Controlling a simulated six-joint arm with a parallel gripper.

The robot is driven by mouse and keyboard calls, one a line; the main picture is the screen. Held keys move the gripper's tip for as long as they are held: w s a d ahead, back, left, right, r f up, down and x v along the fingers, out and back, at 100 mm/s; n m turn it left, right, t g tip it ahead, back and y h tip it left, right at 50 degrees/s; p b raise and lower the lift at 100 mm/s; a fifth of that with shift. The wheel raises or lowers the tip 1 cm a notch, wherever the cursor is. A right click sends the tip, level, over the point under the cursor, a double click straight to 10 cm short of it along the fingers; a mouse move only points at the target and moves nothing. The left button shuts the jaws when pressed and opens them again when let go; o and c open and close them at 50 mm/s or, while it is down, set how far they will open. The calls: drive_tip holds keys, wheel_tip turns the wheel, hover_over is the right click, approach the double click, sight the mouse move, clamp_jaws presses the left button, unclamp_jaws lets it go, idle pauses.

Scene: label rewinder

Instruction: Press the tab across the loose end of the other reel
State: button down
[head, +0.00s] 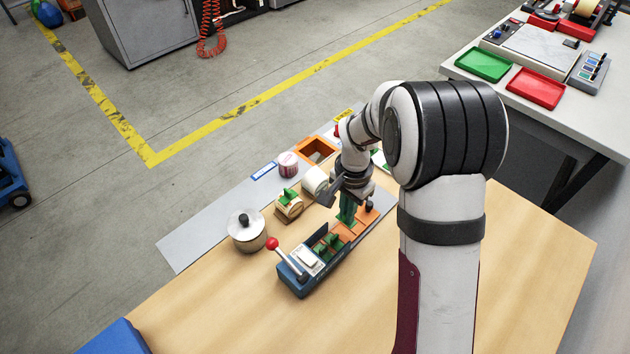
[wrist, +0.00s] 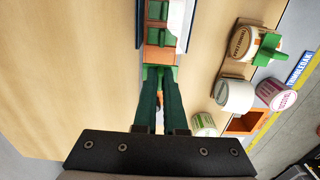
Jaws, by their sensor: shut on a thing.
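My gripper (head: 346,220) points down over the orange end of the blue tab holder (head: 300,283). In the wrist view its dark green fingers (wrist: 158,78) are closed together on a small bright green tab (wrist: 158,72), mostly hidden between them. More green tabs (head: 327,244) sit in the holder. One cream reel (head: 288,207) has a green tab across it; it also shows in the wrist view (wrist: 241,42). A plain white reel (head: 314,181) stands beside it, also in the wrist view (wrist: 237,95); I cannot make out its loose end.
A red-knobbed lever (head: 273,244) rises from the holder. A lidded round pot (head: 247,232), a pink-labelled reel (head: 288,164) and an orange open box (head: 316,150) stand nearby. A green-labelled reel (wrist: 205,123) shows in the wrist view. The front wooden table (head: 200,315) is mostly clear.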

drive_tip(key=w+a+r+m, duration=0.3)
drive_tip(key=w+m, duration=0.4)
drive_tip(key=w, duration=0.2)
drive_tip(key=m, duration=0.7)
approach(315, 177)
drive_tip(key=shift+f, duration=3.1)
drive_tip(key=shift+f, duration=0.25)
drive_tip(key=c, duration=0.9)
unclamp_jaws()
